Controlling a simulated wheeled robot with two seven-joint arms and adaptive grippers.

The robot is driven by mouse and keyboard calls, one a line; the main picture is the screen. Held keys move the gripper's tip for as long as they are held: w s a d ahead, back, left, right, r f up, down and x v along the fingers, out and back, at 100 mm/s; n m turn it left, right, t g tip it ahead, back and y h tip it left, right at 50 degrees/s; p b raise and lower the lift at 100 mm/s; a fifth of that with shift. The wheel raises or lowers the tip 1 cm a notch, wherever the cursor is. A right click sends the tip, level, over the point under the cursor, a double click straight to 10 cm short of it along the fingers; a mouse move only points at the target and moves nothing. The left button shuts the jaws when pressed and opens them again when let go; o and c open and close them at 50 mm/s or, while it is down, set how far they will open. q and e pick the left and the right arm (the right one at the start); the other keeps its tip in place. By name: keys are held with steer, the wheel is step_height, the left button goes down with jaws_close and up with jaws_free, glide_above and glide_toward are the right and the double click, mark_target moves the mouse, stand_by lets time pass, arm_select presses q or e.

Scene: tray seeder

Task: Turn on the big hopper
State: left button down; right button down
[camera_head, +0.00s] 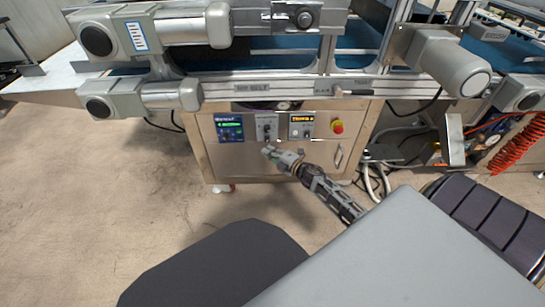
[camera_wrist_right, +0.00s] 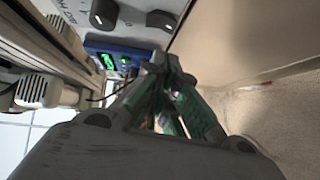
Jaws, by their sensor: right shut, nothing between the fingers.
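A metal control cabinet (camera_head: 215,160) stands under the conveyor. Its front has a blue display with green text (camera_head: 229,127), a grey switch plate (camera_head: 265,126), a yellow-lit display (camera_head: 301,126) and a red button (camera_head: 338,127). My right gripper (camera_head: 267,151) is shut and empty, in front of the cabinet just below the switch plate. In the right wrist view the closed fingertips (camera_wrist_right: 165,62) are near the blue display (camera_wrist_right: 115,55). Two dark knobs, one nearer the left (camera_wrist_right: 103,14) and one nearer the fingers (camera_wrist_right: 161,20), lie beyond them, apart from the fingers. The hopper cannot be identified.
The conveyor frame with motors (camera_head: 458,66) runs above the cabinet. A cabinet handle (camera_head: 339,156) is to the right of my gripper. Red coiled hose (camera_head: 515,148) and loose cables are farther right. The floor (camera_head: 100,200) at left is clear.

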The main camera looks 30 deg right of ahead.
mark_target(267, 139)
steer(key=shift+w+d+f+b, duration=0.15)
steer(key=shift+w+d+b, duration=0.2)
steer(key=shift+w, duration=0.3)
steer(key=shift+w+d+f+b, duration=0.1)
steer(key=shift+w+d+b, duration=0.15)
steer(key=shift+w+d, duration=0.3)
steer(key=shift+w, duration=0.1)
steer(key=shift+w+f, duration=0.15)
